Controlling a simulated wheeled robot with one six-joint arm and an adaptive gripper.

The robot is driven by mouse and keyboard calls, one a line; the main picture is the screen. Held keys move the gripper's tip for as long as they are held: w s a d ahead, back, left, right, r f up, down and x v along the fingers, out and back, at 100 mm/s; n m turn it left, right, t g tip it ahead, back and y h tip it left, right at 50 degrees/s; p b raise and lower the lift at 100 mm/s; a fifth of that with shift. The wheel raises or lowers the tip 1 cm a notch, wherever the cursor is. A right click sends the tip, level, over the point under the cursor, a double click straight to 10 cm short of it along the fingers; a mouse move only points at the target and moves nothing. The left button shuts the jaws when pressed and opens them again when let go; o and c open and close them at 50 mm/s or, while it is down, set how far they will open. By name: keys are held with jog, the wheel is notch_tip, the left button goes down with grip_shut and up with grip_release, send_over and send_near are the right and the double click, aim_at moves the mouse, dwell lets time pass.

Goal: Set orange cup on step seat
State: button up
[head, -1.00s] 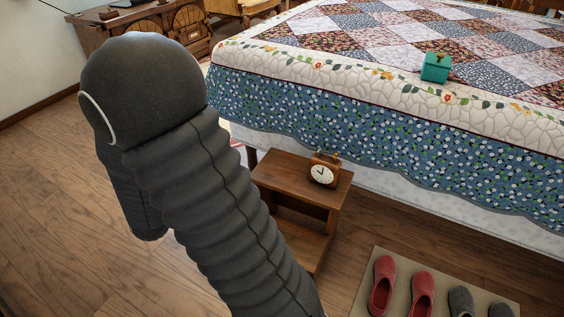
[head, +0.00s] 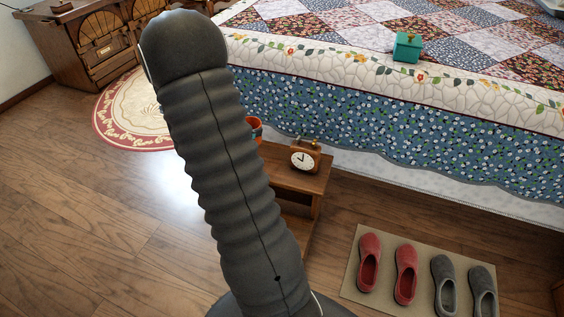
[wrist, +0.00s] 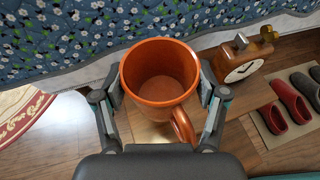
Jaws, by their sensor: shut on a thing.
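The orange cup (wrist: 160,97) is upright between the fingers of my gripper (wrist: 164,95), which is shut on it. Its open rim faces the camera, it looks empty, and its handle points down to the right. In the head view, a small part of the orange cup (head: 256,124) shows past my arm, which hides the rest and my gripper. The wooden step seat (head: 312,180) stands beside the bed, partly behind my arm. The cup is near its left end; I cannot tell whether it touches the seat.
A wooden clock (head: 304,157) stands on the step seat, right of the cup. The quilted bed (head: 400,105) is behind it, with a teal box (head: 408,46) on top. Slippers lie on a mat (head: 350,285) at right. A round rug (head: 120,125) lies at left.

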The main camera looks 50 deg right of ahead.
jog(key=shift+s+d+f+m+g, duration=0.4)
jog(key=shift+s+d+f+g, duration=0.15)
jog(key=shift+s+d, duration=0.1)
notch_tip(320, 180, down, 4)
jog(key=shift+f, duration=0.1)
jog(key=shift+t, duration=0.25)
jog(key=shift+f, duration=2.4)
jog(key=shift+a+f+b, duration=0.1)
jog(key=shift+f+b, duration=0.05)
jog(key=shift+b, duration=0.25)
jog(key=o, duration=1.4)
jog(key=shift+c, duration=0.2)
